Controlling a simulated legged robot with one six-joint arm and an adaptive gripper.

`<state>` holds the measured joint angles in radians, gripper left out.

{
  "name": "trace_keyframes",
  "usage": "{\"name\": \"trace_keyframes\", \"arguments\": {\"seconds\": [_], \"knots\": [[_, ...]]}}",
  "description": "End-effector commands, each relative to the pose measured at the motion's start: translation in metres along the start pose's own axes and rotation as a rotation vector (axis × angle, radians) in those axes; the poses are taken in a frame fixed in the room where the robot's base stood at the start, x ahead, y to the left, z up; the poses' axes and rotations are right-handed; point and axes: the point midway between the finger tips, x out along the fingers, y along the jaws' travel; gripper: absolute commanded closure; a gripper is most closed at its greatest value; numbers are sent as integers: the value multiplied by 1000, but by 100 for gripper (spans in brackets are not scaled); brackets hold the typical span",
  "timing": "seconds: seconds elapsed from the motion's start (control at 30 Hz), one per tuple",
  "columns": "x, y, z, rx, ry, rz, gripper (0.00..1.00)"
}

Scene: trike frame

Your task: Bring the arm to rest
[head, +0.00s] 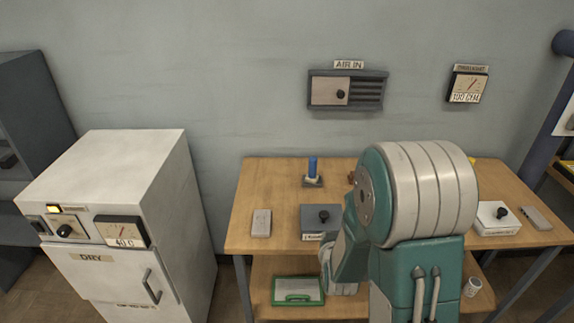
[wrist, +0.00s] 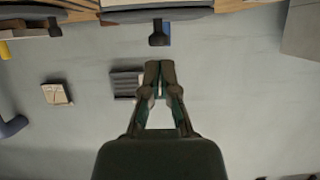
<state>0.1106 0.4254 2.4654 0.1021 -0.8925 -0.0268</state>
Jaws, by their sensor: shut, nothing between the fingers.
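My gripper (wrist: 160,66) shows in the wrist view with its two dark fingers together at the tips and nothing between them. Beyond the fingertips is the grey wall, seen upside down, with the vent box (wrist: 126,83) just left of and partly behind the fingers. In the head view my teal and white arm stands in front of the wooden workbench (head: 260,185). The arm hides part of the bench, and I cannot make out the gripper clearly there.
On the bench are a blue cylinder (head: 312,167) on a small base, a grey box with a black knob (head: 322,218), a flat grey block (head: 261,223) and a white box with a knob (head: 496,217). A green-framed tray (head: 298,290) lies on the lower shelf. A white DRY cabinet (head: 120,190) stands left.

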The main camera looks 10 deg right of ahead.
Motion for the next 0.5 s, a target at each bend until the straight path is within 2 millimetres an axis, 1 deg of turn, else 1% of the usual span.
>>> {"name": "trace_keyframes", "arguments": {"seconds": [0.13, 0.23, 0.37, 0.5], "knots": [[-5, -3, -10, 0, -15, -10, 100], [-18, -9, -26, -1, -55, -29, 100], [-44, -18, -47, -8, -132, -58, 100], [-77, -26, -65, -22, -214, -87, 100]]}}
